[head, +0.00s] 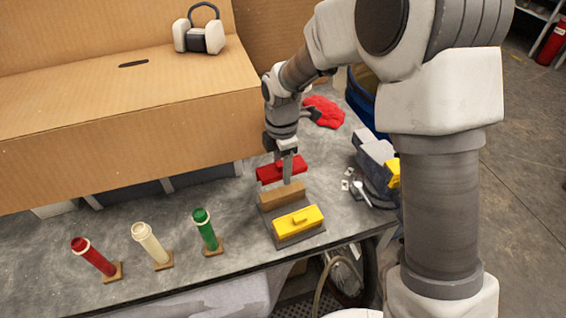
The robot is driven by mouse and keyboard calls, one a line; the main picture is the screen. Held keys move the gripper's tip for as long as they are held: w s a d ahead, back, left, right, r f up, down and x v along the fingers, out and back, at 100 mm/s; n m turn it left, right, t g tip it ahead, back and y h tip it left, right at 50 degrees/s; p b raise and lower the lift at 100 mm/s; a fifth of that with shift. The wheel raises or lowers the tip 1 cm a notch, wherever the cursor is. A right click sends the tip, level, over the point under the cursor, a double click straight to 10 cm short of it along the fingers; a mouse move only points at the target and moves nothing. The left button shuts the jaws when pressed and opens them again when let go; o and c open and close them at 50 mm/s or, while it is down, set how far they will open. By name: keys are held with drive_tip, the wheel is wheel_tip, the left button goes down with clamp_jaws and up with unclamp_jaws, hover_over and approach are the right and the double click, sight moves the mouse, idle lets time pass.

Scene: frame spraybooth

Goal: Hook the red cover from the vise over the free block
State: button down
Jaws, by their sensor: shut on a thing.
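My gripper (286,165) points down and is shut on the red cover (269,175), whose two ends show on either side of the fingers. The brown free block (282,194) stands on a dark grey base (266,214), just below the red cover in the picture. The cover looks apart from the block, but its height and depth offset are hard to judge. A yellow cover (297,222) sits at the front of the same base. The grey vise (373,157) is at the right of the table, partly hidden by my arm.
Red (95,258), cream (150,245) and green (206,231) tubes stand on small wooden bases at the left front. A big cardboard box (130,125) with a headset (199,32) fills the back left. A red cloth (325,112) lies behind; a spoon-like item (362,191) lies near the vise.

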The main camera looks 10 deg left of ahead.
sight(282, 191)
idle(0.3)
drive_tip(key=shift+f+b, duration=1.35)
drive_tip(key=shift+f, duration=0.65)
drive_tip(key=shift+f+b, duration=1.45)
drive_tip(key=shift+f, duration=0.95)
drive_tip(key=shift+c, duration=0.6)
unclamp_jaws()
drive_tip(key=shift+r, duration=0.1)
